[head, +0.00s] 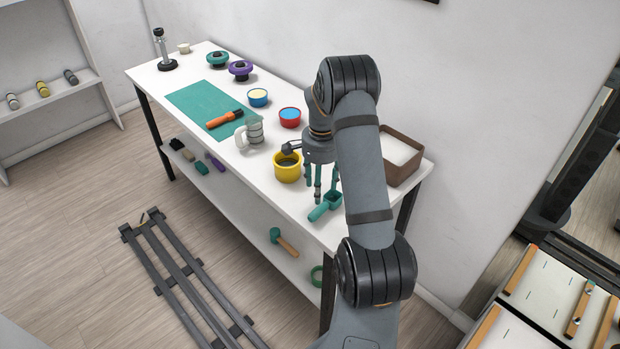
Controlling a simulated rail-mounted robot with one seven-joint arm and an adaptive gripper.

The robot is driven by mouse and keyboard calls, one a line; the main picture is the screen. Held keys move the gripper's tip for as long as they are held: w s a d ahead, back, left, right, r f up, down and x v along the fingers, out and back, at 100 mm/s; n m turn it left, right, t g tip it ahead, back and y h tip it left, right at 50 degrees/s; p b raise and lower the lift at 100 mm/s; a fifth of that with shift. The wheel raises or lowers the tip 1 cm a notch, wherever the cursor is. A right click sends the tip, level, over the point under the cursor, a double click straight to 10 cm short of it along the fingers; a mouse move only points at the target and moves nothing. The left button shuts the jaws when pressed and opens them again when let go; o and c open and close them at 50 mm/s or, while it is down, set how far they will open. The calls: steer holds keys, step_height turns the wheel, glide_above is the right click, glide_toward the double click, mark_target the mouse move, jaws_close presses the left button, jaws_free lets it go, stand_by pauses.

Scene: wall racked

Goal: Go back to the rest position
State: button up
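My gripper (321,188) hangs fingers-down over the right part of the white table (225,147). Its fingers look spread apart, with nothing seen between them. A teal scoop (325,207) is just below and beside the fingertips, near the table's front edge; whether they touch it I cannot tell. A yellow pot (287,174) stands close to the left of the gripper. My arm reaches in from the lower right and hides part of the table.
A brown box (399,171) stands behind my arm against the wall. Floor rails (184,271) lie in front.

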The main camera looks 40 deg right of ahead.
mark_target(320, 211)
steer(key=shift+r, duration=0.2)
steer(key=f+p, duration=0.1)
steer(key=f, duration=0.2)
steer(key=f+p, duration=0.1)
steer(key=f, duration=0.3)
steer(key=f+p, duration=0.1)
steer(key=f, duration=0.2)
steer(key=shift+s+a+f+p, duration=0.2)
steer(key=shift+s+f+p, duration=0.05)
steer(key=shift+f+p, duration=0.15)
steer(key=shift+w+f+b, duration=0.1)
steer(key=shift+f+b, duration=0.2)
steer(key=shift+b, duration=0.15)
steer(key=shift+r+p, duration=0.5)
steer(key=shift+r, duration=0.05)
steer(key=shift+f, duration=0.15)
